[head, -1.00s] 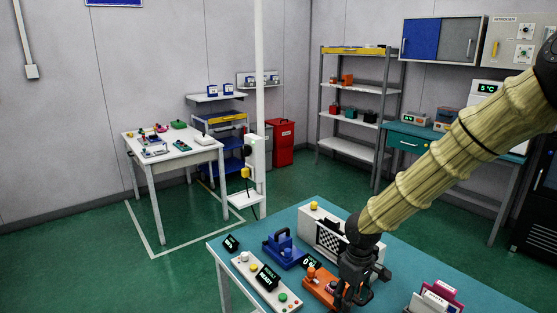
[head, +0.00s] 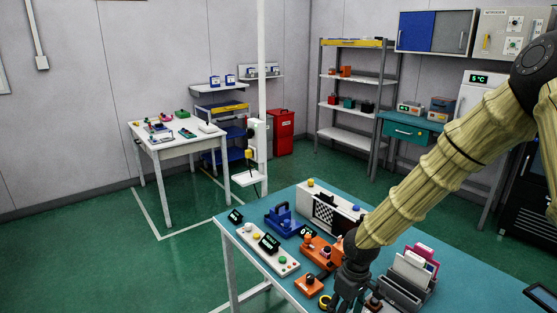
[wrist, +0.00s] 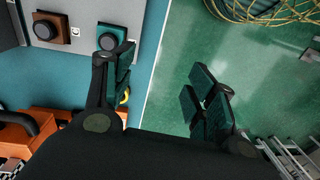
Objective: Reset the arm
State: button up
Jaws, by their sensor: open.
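My arm, in a tan ribbed sleeve, reaches in from the right of the head view. My gripper (head: 347,295) is dark and points down over the front part of the teal table (head: 455,262). In the wrist view my gripper (wrist: 162,88) has its two fingers wide apart with nothing between them. One finger is over the table and the other over the green floor, past the table's edge. From the head view, the height of the fingertips over the table is hard to tell.
Near my gripper are an orange fixture (head: 318,252), a grey organizer (head: 405,290), a control panel (head: 262,250) and a blue device (head: 282,220). A white table (head: 180,145) stands farther back.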

jog(key=s+a+f+m+y, duration=0.2)
jog(key=s+f+m, duration=0.2)
jog(key=s+f, duration=1.45)
jog(key=s+d+f+m+h, duration=0.1)
jog(key=s+d+f, duration=0.2)
jog(key=s, duration=0.4)
jog(key=s+d+f+m+h+b, duration=0.1)
jog(key=s+d+f+m, duration=0.1)
jog(key=s, duration=0.5)
jog(key=shift+s+d+f+t+h, duration=0.35)
jog(key=shift+d+f, duration=0.2)
jog(key=shift+d, duration=0.35)
